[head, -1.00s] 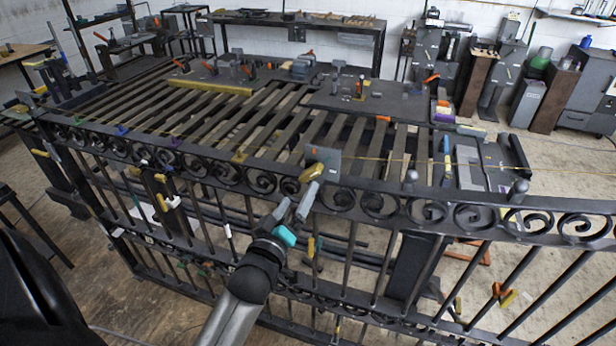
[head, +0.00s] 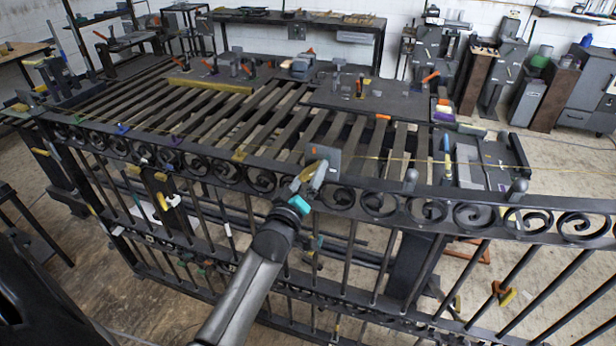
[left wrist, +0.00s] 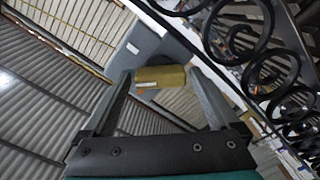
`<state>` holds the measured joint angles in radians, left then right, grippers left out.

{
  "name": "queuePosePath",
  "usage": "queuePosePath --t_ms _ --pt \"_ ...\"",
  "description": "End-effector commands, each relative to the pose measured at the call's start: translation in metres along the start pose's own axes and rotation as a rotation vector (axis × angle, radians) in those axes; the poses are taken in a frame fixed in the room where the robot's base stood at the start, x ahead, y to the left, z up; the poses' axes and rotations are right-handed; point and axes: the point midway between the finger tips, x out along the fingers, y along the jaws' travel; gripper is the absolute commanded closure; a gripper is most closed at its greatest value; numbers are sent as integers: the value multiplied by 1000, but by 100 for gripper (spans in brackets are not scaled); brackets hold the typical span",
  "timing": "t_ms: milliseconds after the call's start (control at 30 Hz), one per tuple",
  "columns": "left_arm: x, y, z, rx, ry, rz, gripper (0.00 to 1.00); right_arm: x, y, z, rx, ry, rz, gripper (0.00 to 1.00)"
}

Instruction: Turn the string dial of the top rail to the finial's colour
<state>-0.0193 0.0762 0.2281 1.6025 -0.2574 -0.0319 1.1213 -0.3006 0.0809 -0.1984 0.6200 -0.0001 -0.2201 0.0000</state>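The string dial is a gold knob (head: 308,172) on a grey plate (head: 324,154) fixed to the gate's top rail. An orange mark shows on the plate. A thin yellow string (head: 400,160) runs right from it. My left gripper (head: 311,178) is at the knob. In the left wrist view the knob (left wrist: 160,77) lies between the two fingertips, with a narrow gap on each side, so the fingers look open around it. The grey plate (left wrist: 160,45) is behind it. Two grey finials (head: 410,177) (head: 517,187) stand on the rail to the right. My right gripper is out of view.
The black scroll gate (head: 380,205) spans the view, with bars below the rail. Scrolls (left wrist: 240,30) are close on the right in the left wrist view. Behind the rail is a slatted table (head: 260,115) with clamps and blocks. Coloured tags sit along the rail.

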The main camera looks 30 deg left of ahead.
Motion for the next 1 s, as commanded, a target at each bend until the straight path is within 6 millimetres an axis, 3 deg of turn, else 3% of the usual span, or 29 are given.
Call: queuePosePath --t_ms 67,600,1000 --pt "0 0 0 0 0 0 16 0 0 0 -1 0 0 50" --pt "0 0 0 0 0 0 76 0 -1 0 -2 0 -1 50" --pt "0 0 0 77 0 0 78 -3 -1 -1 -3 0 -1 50"
